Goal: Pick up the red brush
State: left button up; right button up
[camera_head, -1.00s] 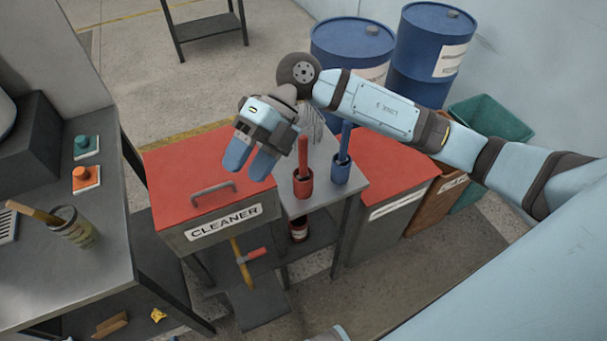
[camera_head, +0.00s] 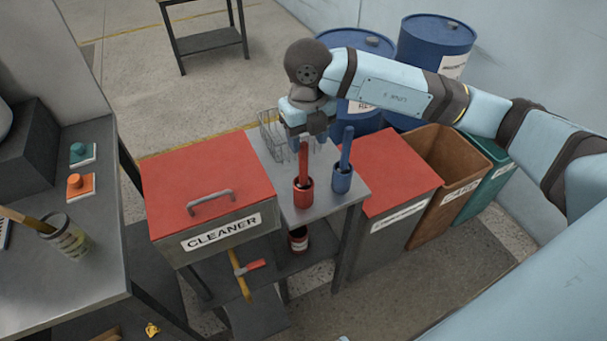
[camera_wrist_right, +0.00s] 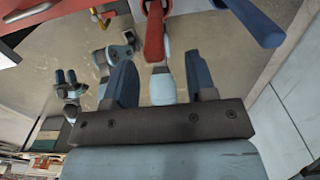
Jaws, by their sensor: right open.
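The red brush (camera_head: 303,161) stands with its handle up in a red cup (camera_head: 303,193) on a small grey table. My right gripper (camera_head: 304,137) is just above and behind the handle's top, pointing down; the arm's wrist hides part of it. In the right wrist view my right gripper (camera_wrist_right: 160,80) is open, and the red brush (camera_wrist_right: 154,38) shows beyond and between its two blue fingers, not gripped. My left gripper (camera_wrist_right: 65,77) shows small at the left of the right wrist view, its two fingers apart and empty.
A blue brush (camera_head: 346,150) in a blue cup (camera_head: 342,180) stands close on the right. A wire basket (camera_head: 270,133) is behind. A red-lidded cleaner box (camera_head: 205,185) is at the left, and a red-lidded bin (camera_head: 390,165) at the right. Blue drums (camera_head: 435,45) stand behind.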

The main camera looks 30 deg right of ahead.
send_over(303, 175)
jog(key=shift+w+d+f+p, duration=0.1)
jog(key=shift+d+f+p, duration=0.05)
jog(key=shift+f, duration=1.25)
jog(key=shift+w+d+f+p, duration=0.1)
jog(key=shift+f+p, duration=0.05)
jog(key=shift+f, duration=1.2)
grip_shut()
